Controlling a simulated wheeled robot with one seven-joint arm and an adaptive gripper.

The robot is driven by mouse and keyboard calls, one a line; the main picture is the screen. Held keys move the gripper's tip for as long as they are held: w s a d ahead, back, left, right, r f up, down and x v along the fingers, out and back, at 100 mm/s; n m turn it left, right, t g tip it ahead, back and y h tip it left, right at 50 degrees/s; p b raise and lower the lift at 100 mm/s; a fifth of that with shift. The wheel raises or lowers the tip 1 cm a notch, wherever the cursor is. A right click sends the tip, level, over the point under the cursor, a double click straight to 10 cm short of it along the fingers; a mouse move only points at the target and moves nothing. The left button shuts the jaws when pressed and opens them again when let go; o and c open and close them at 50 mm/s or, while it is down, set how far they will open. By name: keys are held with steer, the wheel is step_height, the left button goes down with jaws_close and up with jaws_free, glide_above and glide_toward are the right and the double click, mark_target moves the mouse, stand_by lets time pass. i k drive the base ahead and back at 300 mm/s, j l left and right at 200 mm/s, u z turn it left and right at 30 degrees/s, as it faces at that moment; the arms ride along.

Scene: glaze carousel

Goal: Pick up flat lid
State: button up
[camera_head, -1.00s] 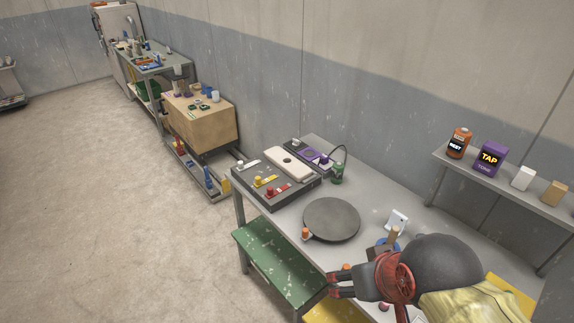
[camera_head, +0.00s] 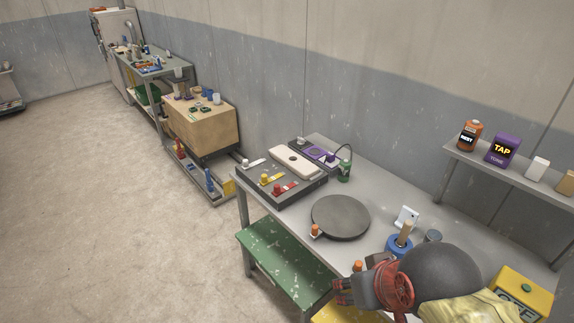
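My gripper (camera_head: 340,291) is at the lower right, over the near edge of the grey table (camera_head: 290,214). No thing is clearly marked as the flat lid. A flat cream plate with a hole (camera_head: 296,161) lies on the dark control panel at the table's far left, well away from my gripper. A dark round disc (camera_head: 340,216) lies on the table between that panel and my gripper. My arm hides part of the table's right side.
A green bench (camera_head: 285,266) stands in front of the table. Open floor (camera_head: 90,220) lies left.

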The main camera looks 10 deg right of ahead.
mark_target(304, 169)
steer(key=i+j, duration=0.15)
steer(key=j, duration=0.2)
steer(key=i+j, duration=0.1)
steer(key=j, duration=0.25)
steer(key=i+j+z, duration=0.1)
steer(key=j, duration=0.25)
steer(key=i+j, duration=0.15)
steer(key=j, duration=0.2)
steer(key=i+j, duration=0.1)
steer(key=j, duration=0.25)
steer(key=i+j+z, duration=0.1)
steer(key=i, duration=0.25)
steer(key=i+j, duration=0.2)
steer(key=i, duration=0.2)
steer(key=i+j+z, duration=0.15)
steer(key=i, duration=0.2)
steer(key=i+l, duration=0.35)
steer(key=i, duration=0.15)
